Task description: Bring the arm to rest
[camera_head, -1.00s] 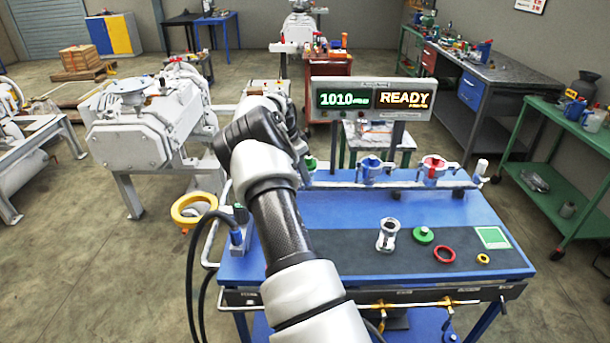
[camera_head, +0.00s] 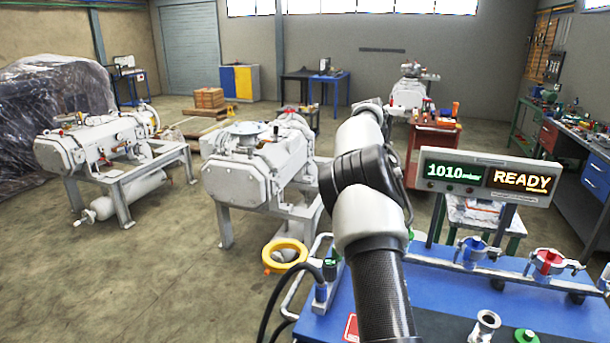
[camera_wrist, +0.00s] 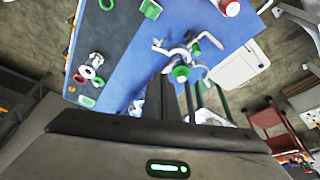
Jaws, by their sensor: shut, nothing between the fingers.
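My arm shows in the head view, reaching up from the bottom over the left part of the blue bench (camera_head: 335,300), bent at a dark elbow joint. The gripper itself is hidden there. In the wrist view my gripper (camera_wrist: 167,95) is shut and empty, its dark fingers pointing up the picture. Beyond the fingertips lies the blue bench top (camera_wrist: 205,22). A metal clamp with a green knob (camera_wrist: 181,73) appears just past the fingers; I cannot tell the exact gap. A silver fitting (camera_wrist: 92,68) lies to the left on the dark mat.
A display panel (camera_head: 488,180) reading 1010 and READY stands behind the bench. Blue (camera_head: 473,252) and red (camera_head: 547,262) clamps sit on the rail. A white pump (camera_head: 255,175) and a yellow ring (camera_head: 284,255) are left of the bench.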

